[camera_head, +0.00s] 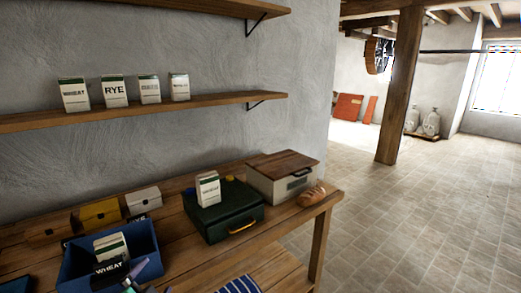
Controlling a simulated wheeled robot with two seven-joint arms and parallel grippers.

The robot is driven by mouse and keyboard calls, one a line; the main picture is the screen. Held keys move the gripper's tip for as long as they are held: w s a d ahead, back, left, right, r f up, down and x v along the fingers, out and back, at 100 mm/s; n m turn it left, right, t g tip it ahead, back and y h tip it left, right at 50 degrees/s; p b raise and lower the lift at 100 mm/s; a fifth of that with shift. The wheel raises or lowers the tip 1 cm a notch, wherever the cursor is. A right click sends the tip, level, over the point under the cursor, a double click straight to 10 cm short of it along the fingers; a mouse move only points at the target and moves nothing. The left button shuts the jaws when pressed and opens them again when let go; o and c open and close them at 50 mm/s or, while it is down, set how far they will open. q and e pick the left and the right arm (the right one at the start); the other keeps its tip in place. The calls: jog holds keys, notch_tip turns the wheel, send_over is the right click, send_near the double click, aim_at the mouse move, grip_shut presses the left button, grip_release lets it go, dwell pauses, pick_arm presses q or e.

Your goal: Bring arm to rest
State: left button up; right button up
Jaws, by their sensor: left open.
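My left gripper (136,277) shows only in part at the bottom edge, in front of the blue bin (75,269). It is open, and I see nothing held in it; most of it and its arm are cut off by the frame. A white packet with a green top (110,246) leans inside the blue bin, above a black WHEAT label (112,272). My right gripper is not in view.
The wooden bench (185,259) holds a dark green case (223,212) with a packet on it, a wood-lidded box (283,176), a bread loaf (311,196) and small boxes (100,213). A wall shelf (215,99) carries several packets. The tiled floor at right is clear.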

pick_arm(q)
jog(key=s+d+f+n+g+h, duration=0.2)
jog(key=s+f+n+g, duration=0.6)
jog(key=s+f, duration=0.8)
jog(key=s+f+g, duration=0.3)
jog(key=f, duration=1.8)
jog(key=s+a+f+g, duration=0.1)
jog(key=s+a+f, duration=0.1)
jog(key=s+f, duration=1.4)
jog(key=shift+s+a+m, duration=0.4)
jog(key=shift+s, duration=0.45)
